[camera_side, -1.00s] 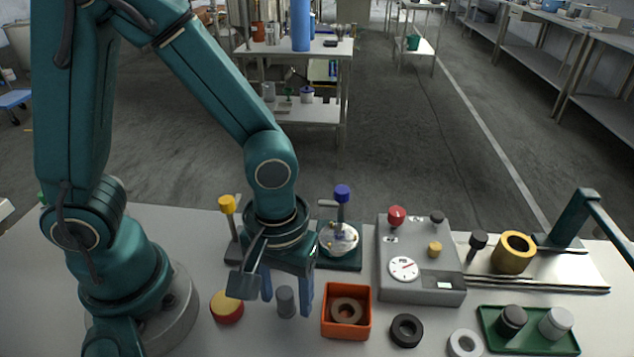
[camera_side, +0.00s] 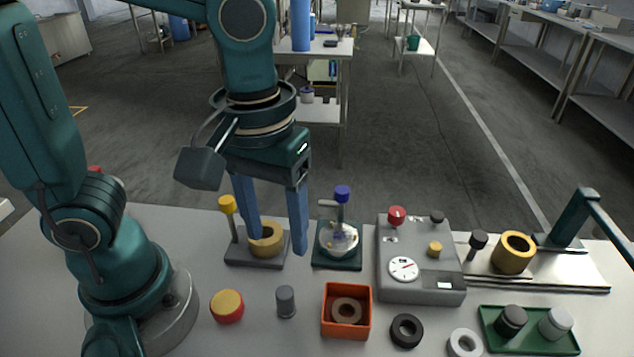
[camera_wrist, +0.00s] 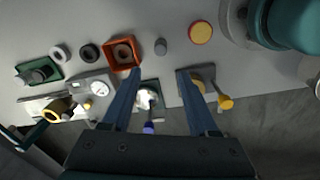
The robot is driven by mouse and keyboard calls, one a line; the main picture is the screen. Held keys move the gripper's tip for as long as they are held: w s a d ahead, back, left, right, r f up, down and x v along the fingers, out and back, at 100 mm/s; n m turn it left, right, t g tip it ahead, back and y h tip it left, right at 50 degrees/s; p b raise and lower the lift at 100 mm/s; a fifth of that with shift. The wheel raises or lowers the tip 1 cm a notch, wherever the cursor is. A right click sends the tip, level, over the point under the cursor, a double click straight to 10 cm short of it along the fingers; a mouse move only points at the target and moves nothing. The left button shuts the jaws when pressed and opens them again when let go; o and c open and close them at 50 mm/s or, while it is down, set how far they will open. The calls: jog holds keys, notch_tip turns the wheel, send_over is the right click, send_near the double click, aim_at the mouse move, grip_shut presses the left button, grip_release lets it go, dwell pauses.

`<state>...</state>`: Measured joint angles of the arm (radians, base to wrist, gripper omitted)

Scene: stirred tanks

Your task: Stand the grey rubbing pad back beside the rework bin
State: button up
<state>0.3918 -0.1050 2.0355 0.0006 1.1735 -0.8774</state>
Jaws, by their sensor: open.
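The grey rubbing pad (camera_side: 286,301) is a small grey cylinder standing upright on the table, just left of the orange rework bin (camera_side: 326,334) and apart from it. It also shows in the wrist view (camera_wrist: 160,46). The bin holds a brown ring (camera_side: 346,311). My gripper (camera_side: 277,246) is open and empty, raised above the back of the table, with its two blue fingers apart. In the wrist view the fingers (camera_wrist: 159,118) reach toward the table with nothing between them.
A red-and-yellow round piece (camera_side: 227,306) lies left of the pad. Behind stand a grey stand with a tan ring (camera_side: 266,238) and a blue-topped fixture (camera_side: 340,238). A grey console (camera_side: 420,270), black ring (camera_side: 406,331), white ring (camera_side: 465,344) and green tray (camera_side: 487,317) are at right.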

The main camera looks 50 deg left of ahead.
jog(key=a+r+m+t, duration=0.1)
jog(key=a+m+t, duration=0.4)
jog(key=a, duration=0.2)
jog(key=shift+s+r+m, duration=0.2)
jog(key=shift+s+m, duration=0.1)
jog(key=shift+s, duration=0.1)
